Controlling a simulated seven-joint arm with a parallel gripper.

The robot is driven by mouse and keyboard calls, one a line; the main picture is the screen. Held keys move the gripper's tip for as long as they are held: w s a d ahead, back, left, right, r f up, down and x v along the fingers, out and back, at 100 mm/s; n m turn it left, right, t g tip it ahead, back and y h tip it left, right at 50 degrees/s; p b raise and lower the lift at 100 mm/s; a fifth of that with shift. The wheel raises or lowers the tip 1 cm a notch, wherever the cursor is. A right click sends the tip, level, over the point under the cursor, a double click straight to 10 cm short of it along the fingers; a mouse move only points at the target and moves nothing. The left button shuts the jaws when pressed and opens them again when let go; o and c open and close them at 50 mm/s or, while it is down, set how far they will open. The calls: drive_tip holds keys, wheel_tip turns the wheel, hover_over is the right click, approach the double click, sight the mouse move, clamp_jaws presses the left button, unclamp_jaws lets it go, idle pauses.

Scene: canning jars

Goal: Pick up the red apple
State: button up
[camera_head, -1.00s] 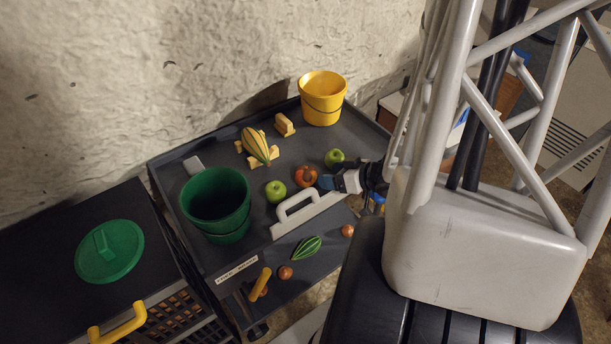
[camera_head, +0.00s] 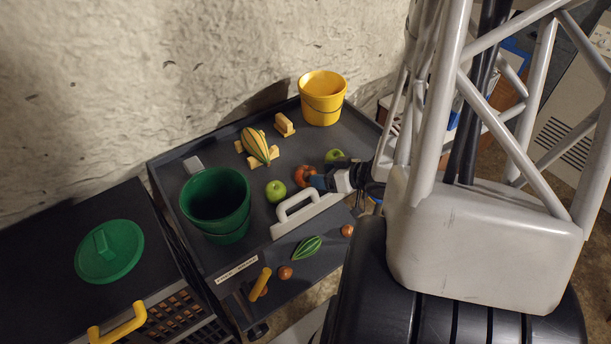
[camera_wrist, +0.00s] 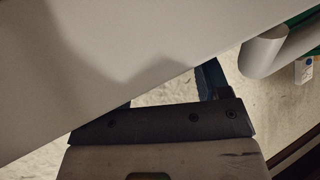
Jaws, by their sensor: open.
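The red apple (camera_head: 302,173) lies on the dark tray top of the cart (camera_head: 345,127), between two green apples, one at lower left (camera_head: 276,191) and one at upper right (camera_head: 334,156). My gripper (camera_head: 314,182) comes in from the right, with its blue-tipped fingers at the apple's right side, overlapping it in the picture. I cannot tell whether they touch it. The fingers are open. In the wrist view one dark finger of the gripper (camera_wrist: 209,80) shows; a large pale surface (camera_wrist: 110,50) covers much of the view, and the red apple does not show.
A green bucket (camera_head: 215,200) and a white handle (camera_head: 297,205) stand near the cart's front. A yellow bucket (camera_head: 322,97) and a striped yellow squash (camera_head: 255,145) are farther back. A green striped squash (camera_head: 307,248) and round brown items lie lower. A rough wall rises behind.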

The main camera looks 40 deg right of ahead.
sight(311, 172)
drive_tip(key=shift+x, duration=2.4)
drive_tip(key=c, duration=0.4)
